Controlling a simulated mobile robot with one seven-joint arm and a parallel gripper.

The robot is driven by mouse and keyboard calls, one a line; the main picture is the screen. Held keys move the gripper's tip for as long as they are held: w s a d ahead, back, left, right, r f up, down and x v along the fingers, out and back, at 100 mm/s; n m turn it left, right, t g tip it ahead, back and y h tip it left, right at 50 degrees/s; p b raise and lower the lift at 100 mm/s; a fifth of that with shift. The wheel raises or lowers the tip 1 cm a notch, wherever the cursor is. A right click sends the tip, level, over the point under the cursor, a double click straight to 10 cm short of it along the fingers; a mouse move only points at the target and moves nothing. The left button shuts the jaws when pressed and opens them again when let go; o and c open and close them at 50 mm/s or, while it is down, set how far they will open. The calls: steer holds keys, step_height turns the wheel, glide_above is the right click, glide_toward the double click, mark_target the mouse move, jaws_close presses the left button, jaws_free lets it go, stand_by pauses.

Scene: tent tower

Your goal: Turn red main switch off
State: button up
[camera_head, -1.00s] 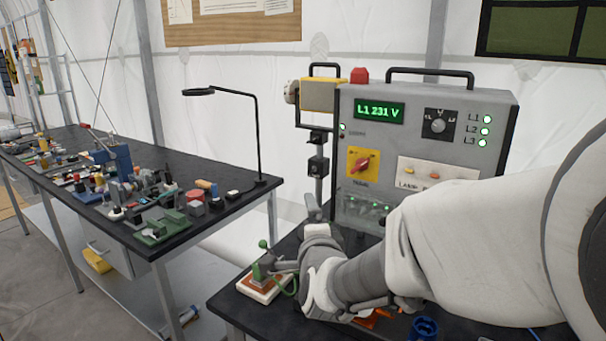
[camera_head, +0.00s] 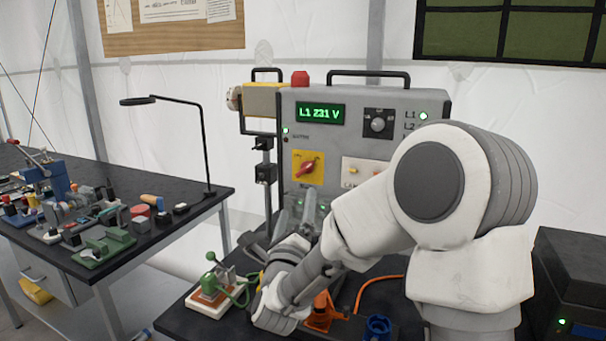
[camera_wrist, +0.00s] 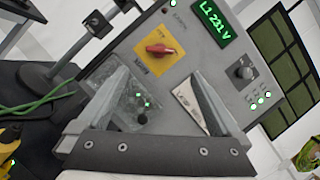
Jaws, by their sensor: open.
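The red main switch (camera_head: 307,168) is a red rotary handle on a yellow plate on the front of a grey control box (camera_head: 460,103). Its handle sits tilted, pointing up to the right in the head view. The box display (camera_head: 320,113) reads L1 231 V in green. In the wrist view the switch (camera_wrist: 160,50) lies beyond and above my gripper (camera_wrist: 158,85). My gripper is open and empty, its two fingers spread toward the panel, apart from the switch. In the head view my arm covers the lower right of the box.
A green-handled device (camera_head: 212,280) stands on the dark table left of my arm. An orange part (camera_head: 322,312) and a blue cup-like part (camera_head: 378,328) lie near the front. A lamp (camera_head: 207,140) stands on the cluttered left bench. A dark box (camera_head: 570,275) stands at right.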

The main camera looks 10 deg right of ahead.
mark_target(304, 171)
steer(key=p+x, duration=0.1)
steer(key=x, duration=1.1)
steer(key=shift+w+d+r, duration=0.1)
steer(key=shift+w+d, duration=0.05)
steer(key=shift+w, duration=0.1)
steer(key=shift+c, duration=0.3)
steer(key=c, duration=1.2)
